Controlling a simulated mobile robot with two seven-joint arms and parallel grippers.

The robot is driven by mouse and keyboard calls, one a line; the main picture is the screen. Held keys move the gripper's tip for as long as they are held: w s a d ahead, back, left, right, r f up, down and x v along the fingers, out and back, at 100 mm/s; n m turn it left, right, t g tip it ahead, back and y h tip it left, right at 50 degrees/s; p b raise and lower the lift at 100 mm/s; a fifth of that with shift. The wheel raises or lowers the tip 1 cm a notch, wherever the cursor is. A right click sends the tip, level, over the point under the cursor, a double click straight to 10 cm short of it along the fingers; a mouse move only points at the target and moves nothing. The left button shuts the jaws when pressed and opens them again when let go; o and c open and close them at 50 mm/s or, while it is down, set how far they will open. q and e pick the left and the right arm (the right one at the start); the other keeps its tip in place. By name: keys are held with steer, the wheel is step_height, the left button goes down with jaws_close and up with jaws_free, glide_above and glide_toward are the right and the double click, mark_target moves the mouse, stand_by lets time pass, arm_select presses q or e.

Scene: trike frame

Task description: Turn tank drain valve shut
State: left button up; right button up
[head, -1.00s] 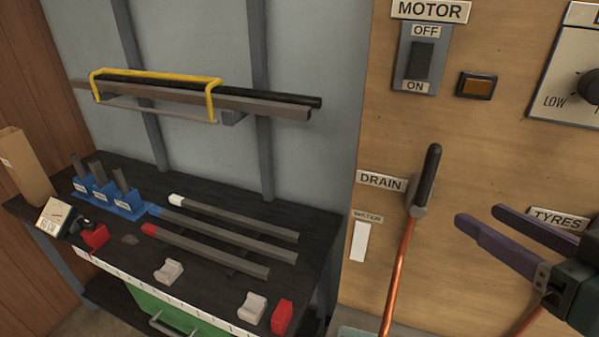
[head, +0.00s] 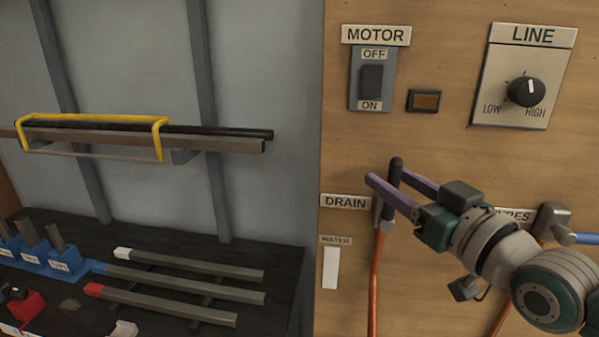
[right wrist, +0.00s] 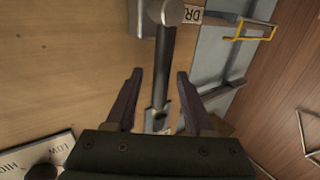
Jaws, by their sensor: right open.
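The black drain valve lever (head: 395,172) stands nearly upright on the wooden panel, above a copper pipe (head: 376,285) and beside the DRAIN label (head: 346,202). My right gripper (head: 388,176) is open, with its purple fingers on either side of the lever in the head view. In the right wrist view the lever (right wrist: 163,60) runs between the two open fingers (right wrist: 160,74), with a visible gap on both sides. Part of the valve body is hidden behind my gripper. My left gripper is not in view.
The TYRES valve, with a blue handle (head: 578,238), is right of my right arm. Above are the motor switch (head: 372,82), an amber lamp (head: 425,101) and the line knob (head: 525,91). A white strip (head: 330,267) marked WATER is below DRAIN. A dark workbench (head: 200,245) stands left.

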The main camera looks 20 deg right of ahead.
steer(key=shift+w, duration=0.2)
jaws_close()
stand_by(0.4)
stand_by(1.0)
